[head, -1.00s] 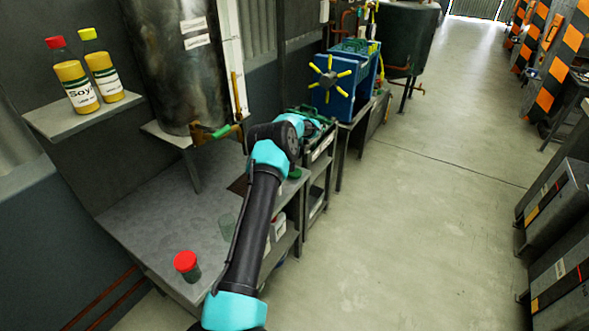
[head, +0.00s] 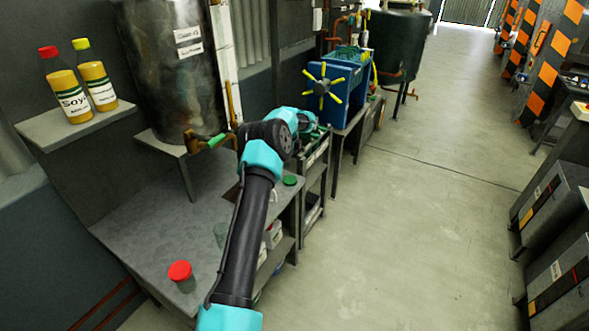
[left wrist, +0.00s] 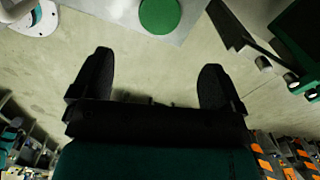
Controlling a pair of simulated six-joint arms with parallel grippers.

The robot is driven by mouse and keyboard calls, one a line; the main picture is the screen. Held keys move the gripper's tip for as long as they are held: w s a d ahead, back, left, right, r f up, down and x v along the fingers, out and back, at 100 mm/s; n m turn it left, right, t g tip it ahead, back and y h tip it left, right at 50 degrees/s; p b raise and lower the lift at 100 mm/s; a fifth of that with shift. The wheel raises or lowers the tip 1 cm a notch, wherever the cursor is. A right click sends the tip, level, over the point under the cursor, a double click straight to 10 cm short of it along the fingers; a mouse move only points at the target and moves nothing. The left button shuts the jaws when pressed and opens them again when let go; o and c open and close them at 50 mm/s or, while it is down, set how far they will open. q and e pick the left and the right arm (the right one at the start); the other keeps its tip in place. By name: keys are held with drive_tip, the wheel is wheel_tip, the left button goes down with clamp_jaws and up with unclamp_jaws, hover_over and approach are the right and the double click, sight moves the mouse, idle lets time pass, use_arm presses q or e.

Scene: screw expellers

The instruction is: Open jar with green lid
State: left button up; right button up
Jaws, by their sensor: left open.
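The green lid (head: 290,180) shows as a flat disc near the right edge of the grey table, just below my arm's wrist in the head view. No jar body can be made out under it. In the left wrist view the green lid (left wrist: 160,14) is at the top edge, over the grey table corner. My left gripper (left wrist: 157,65) is open and empty, its two dark fingers spread, with the lid beyond them and apart from them. In the head view its fingers cannot be made out. My right gripper is not in view.
A jar with a red lid (head: 180,271) and a clear container (head: 221,235) stand on the grey table (head: 150,225). A metal tank (head: 172,75) with a green-handled tap stands behind. Two yellow bottles (head: 68,95) sit on a shelf. A blue machine (head: 335,85) stands beyond; floor at right is open.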

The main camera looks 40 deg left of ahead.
use_arm(q)
drive_tip(key=s+d+f+n+h, duration=0.1)
drive_tip(key=s+d+f+n, duration=0.1)
drive_tip(key=d+f, duration=0.6)
drive_tip(key=s+d+f+n+t+h, duration=0.1)
drive_tip(key=s+d+f+n, duration=0.15)
drive_tip(key=d, duration=0.85)
drive_tip(key=s+d+f+n+h, duration=0.1)
drive_tip(key=d+f+n, duration=0.1)
drive_tip(key=d+f, duration=0.6)
drive_tip(key=s+d+n, duration=0.4)
drive_tip(key=s+d, duration=0.6)
drive_tip(key=s, duration=0.2)
drive_tip(key=s+d+r+n, duration=0.1)
drive_tip(key=s+d+n, duration=0.3)
drive_tip(key=s+d, duration=0.6)
drive_tip(key=s, duration=0.3)
drive_tip(key=shift+h, duration=0.4)
